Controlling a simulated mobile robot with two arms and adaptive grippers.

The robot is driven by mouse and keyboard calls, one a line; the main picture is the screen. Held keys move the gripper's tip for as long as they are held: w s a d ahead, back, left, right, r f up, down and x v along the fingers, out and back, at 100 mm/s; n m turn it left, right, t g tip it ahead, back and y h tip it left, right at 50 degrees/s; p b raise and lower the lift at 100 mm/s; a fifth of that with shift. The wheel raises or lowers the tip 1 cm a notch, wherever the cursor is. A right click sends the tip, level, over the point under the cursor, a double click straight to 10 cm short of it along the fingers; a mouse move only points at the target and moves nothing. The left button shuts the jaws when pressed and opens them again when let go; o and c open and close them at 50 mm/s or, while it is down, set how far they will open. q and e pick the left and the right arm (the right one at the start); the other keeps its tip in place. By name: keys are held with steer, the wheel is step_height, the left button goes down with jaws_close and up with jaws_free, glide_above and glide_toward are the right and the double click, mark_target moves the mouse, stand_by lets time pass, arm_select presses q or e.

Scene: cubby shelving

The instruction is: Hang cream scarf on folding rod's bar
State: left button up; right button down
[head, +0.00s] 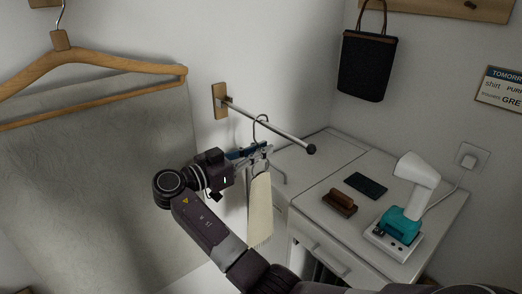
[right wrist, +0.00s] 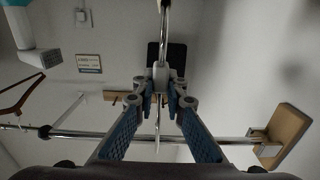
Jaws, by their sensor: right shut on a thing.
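The folding rod's bar (head: 285,134) sticks out from a wooden wall plate (head: 219,101) and ends in a dark knob. The cream scarf (head: 260,212) hangs down below the bar from a hanger with a dark hook (head: 261,117). The hook's top shows just above the bar; I cannot tell whether it bears on it. My right gripper (head: 257,153) is just below the bar, shut on the hanger. In the right wrist view, its blue fingers close on the metal hanger (right wrist: 158,75), and the bar (right wrist: 90,134) crosses behind them. My left gripper is not in view.
A wooden hanger (head: 90,62) with a grey cloth (head: 110,170) is at the left. A black bag (head: 367,68) hangs behind.

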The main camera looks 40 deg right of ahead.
steer(key=c, duration=1.9)
jaws_free()
